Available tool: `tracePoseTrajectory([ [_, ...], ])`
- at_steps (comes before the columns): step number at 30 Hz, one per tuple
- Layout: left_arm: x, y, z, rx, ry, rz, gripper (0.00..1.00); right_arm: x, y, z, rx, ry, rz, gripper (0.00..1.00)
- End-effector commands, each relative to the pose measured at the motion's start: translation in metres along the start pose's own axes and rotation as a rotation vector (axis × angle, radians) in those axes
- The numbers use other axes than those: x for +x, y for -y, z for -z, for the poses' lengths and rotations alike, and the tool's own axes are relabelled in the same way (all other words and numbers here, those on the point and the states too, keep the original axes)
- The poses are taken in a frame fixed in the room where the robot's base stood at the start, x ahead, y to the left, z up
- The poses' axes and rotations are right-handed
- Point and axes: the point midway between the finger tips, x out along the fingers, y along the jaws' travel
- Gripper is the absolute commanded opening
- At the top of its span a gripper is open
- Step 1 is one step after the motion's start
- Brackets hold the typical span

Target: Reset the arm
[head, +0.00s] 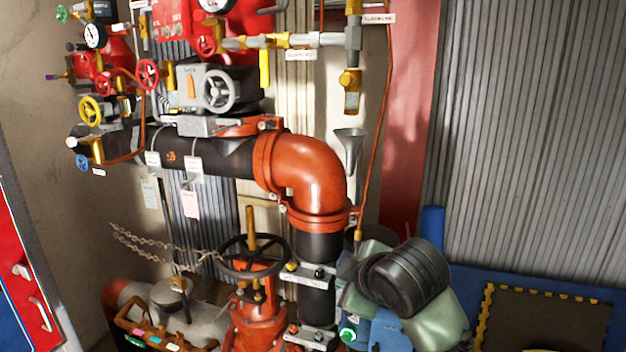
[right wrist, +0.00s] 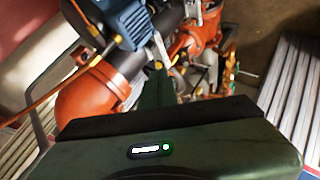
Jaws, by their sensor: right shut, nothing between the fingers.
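My right arm (head: 405,278), with dark green links and a black ribbed joint, is folded at the lower right of the head view, in front of the blue parts beside the vertical pipe. My right gripper (right wrist: 158,88) is shut and empty; its dark green body fills the bottom of the right wrist view, with a small lit display and a green light. The fingertips are hard to make out. My left gripper is not in view.
An orange pipe elbow (head: 312,175) joins a black horizontal pipe (head: 215,155). A black handwheel (head: 254,257) tops an orange valve left of my arm. Gauges and small valves hang at the upper left. A corrugated metal wall (head: 530,140) stands at right.

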Motion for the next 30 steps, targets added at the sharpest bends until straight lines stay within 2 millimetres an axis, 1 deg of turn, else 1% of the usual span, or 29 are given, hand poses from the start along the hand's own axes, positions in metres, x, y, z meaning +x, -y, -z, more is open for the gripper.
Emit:
tracePoseTrajectory([
  [1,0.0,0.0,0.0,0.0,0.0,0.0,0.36,0.008,0.022,-0.016,0.055,0.01,0.031,0.0],
  [5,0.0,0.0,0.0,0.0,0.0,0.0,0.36,0.02,0.067,-0.053,0.195,0.041,0.085,0.0],
  [6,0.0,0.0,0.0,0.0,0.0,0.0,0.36,0.022,0.082,-0.064,0.238,0.053,0.1,0.0],
  [8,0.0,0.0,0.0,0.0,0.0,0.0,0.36,0.024,0.102,-0.082,0.303,0.075,0.12,0.0],
  [10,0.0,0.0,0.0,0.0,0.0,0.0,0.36,0.024,0.128,-0.102,0.377,0.104,0.143,0.0],
  [14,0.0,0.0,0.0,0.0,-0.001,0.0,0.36,0.019,0.173,-0.14,0.512,0.166,0.177,0.0],
  [18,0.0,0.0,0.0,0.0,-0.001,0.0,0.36,0.006,0.222,-0.181,0.652,0.251,0.201,0.0],
  [20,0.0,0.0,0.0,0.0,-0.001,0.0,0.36,-0.003,0.242,-0.197,0.708,0.29,0.208,0.0],
  [21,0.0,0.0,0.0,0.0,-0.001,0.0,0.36,-0.009,0.255,-0.208,0.745,0.317,0.211,0.0],
  [24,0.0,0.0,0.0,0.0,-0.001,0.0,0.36,-0.027,0.285,-0.234,0.828,0.386,0.215,0.0],
  [27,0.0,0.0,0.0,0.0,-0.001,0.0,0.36,-0.044,0.308,-0.255,0.892,0.448,0.213,0.0],
  [30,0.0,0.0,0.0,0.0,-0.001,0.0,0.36,-0.061,0.327,-0.272,0.944,0.503,0.208,0.0],
])
